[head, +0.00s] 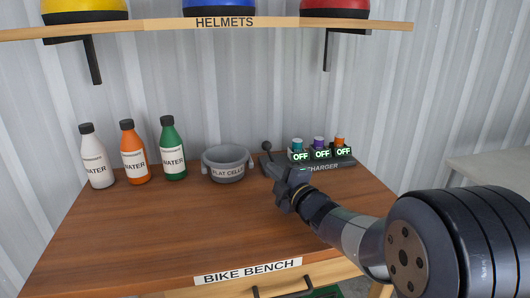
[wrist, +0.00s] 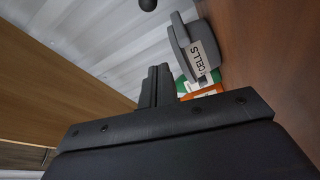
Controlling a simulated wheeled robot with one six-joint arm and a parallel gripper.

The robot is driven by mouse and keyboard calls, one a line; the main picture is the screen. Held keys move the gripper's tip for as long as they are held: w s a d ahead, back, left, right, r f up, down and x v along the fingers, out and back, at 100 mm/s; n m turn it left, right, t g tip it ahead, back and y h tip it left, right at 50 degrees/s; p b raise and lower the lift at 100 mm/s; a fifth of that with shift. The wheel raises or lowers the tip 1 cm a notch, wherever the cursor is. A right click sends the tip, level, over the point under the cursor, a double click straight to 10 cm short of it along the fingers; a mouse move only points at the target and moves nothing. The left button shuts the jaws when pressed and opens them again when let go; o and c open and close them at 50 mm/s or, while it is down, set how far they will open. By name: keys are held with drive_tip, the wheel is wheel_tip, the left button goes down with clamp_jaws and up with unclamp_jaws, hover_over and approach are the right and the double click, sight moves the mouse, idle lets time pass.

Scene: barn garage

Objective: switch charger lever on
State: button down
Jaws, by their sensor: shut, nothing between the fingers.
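The charger (head: 327,165) is a dark box at the back right of the bench. Several coloured cells stand in it behind green displays that read OFF. Its lever (head: 267,147), a thin stalk with a dark ball knob, stands at the charger's left end, leaning a little left. In the wrist view the round dark knob (wrist: 147,5) shows at the top edge. My gripper (head: 277,171) is shut and empty, just in front of the charger's left end and below the knob. In the wrist view the shut fingers (wrist: 157,85) point toward the knob, apart from it. The lever's base is partly hidden by my gripper.
A grey tub labelled FLAT CELLS (head: 227,174) stands left of the charger. White (head: 97,165), orange (head: 134,160) and green (head: 173,155) water bottles stand farther left. A helmet shelf (head: 160,29) hangs above. The bench's front (head: 150,235) is clear.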

drive_tip(key=x, duration=1)
drive_tip(key=shift+w+d+f, duration=0.2)
drive_tip(key=shift+w+d, duration=0.65)
drive_tip(key=shift+w, duration=0.1)
drive_tip(key=shift+w+d+f+p, duration=0.15)
drive_tip(key=shift+w+d+p, duration=0.15)
drive_tip(key=shift+w+d, duration=0.2)
